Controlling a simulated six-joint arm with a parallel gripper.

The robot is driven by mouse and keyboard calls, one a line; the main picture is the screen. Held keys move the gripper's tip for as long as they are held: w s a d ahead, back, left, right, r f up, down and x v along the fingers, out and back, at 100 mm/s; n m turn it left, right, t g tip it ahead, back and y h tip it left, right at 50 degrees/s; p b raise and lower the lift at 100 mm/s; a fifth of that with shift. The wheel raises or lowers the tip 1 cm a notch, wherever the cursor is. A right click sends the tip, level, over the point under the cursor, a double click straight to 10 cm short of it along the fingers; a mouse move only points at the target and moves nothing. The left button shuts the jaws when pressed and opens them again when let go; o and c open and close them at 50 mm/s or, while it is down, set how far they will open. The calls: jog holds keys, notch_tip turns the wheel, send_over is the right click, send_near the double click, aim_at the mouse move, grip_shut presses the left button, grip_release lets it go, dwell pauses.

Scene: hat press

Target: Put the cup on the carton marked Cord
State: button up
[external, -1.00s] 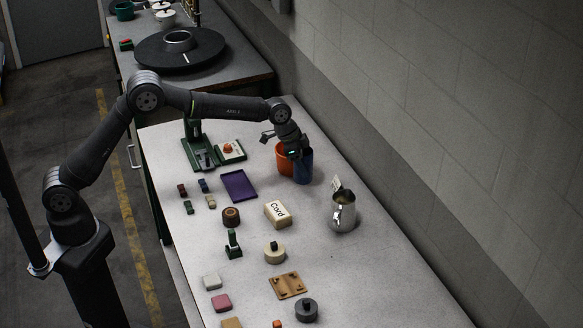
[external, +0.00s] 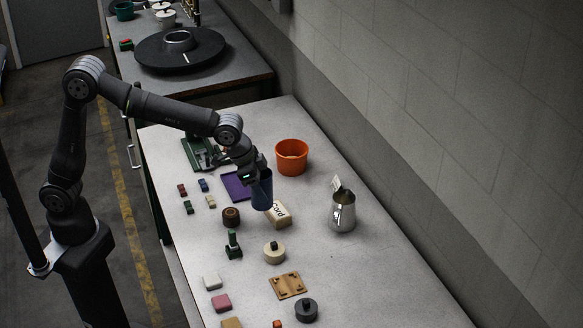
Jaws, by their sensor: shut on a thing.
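My gripper (external: 257,178) is shut on a dark blue cup (external: 262,193) and holds it upright, by its upper part. The cup is at the upper left of the cream carton marked Cord (external: 279,216) in the picture and covers part of its label. I cannot tell from this view how high the cup is above the table or whether it touches the carton. The carton lies on the grey table, label up.
An orange pot (external: 291,158) stands behind the cup. A steel jug (external: 342,212) with a tag stands right of the carton. A purple tray (external: 236,187), a brown round piece (external: 231,216) and a cream weight (external: 274,252) are close by. Bare table lies between carton and jug.

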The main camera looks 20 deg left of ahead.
jog(key=shift+s+a, duration=0.1)
jog(key=shift+s, duration=0.05)
jog(key=shift+w+f, duration=5.45)
jog(key=shift+w, duration=0.15)
jog(key=o, duration=1)
jog(key=shift+f, duration=0.15)
